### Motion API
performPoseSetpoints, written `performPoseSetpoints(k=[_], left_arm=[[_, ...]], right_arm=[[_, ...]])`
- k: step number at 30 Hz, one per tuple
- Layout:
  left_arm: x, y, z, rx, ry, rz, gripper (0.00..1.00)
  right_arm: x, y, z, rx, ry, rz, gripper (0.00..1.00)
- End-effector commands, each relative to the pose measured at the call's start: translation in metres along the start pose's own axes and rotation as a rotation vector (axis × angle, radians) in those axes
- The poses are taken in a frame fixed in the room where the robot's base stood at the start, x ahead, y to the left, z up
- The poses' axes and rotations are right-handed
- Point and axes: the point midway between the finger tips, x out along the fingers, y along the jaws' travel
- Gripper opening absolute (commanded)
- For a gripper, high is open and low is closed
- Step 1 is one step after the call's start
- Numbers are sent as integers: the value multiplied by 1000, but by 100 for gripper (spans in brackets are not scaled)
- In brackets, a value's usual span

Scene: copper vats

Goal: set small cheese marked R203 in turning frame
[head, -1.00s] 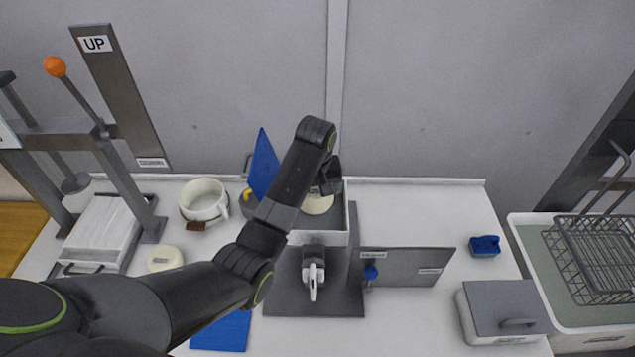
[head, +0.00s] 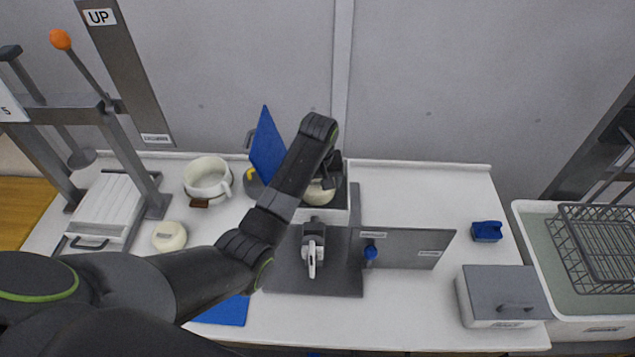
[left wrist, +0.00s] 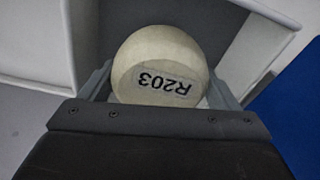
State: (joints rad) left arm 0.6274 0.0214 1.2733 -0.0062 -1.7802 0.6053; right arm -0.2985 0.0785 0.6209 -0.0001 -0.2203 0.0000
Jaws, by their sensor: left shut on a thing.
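The small pale round cheese marked R203 (left wrist: 160,68) sits between the fingers of my left gripper (head: 324,184); its label reads upside down in the left wrist view. In the head view the cheese (head: 318,194) is inside an open white box (head: 322,216) behind a dark grey base plate. My left gripper is shut on it; I cannot tell whether it still touches the box floor. The plate (head: 290,278) carries a clamp with a white lever (head: 312,258) and an upright grey panel (head: 405,248) with a blue knob; I cannot read its labels. My right gripper is out of view.
Another pale cheese (head: 169,236) lies left, near a white cup (head: 207,178) and a press (head: 113,210). A blue panel (head: 267,146) stands close left of my gripper. A lidded grey box (head: 503,296), a blue item (head: 487,231) and a wire basket (head: 600,245) are right.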

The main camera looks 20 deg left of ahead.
Motion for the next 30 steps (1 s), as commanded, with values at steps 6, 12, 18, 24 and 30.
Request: performPoseSetpoints(k=[6,12,18,24,30], left_arm=[[-1,0,-1,0,2,1,48],[-1,0,-1,0,2,1,48],[2,0,0,0,1,1,48],[5,0,0,0,1,0,48],[7,0,1,0,1,1,48]], right_arm=[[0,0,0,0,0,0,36],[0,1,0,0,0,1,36],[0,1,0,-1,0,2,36],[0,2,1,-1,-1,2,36],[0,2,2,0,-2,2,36]])
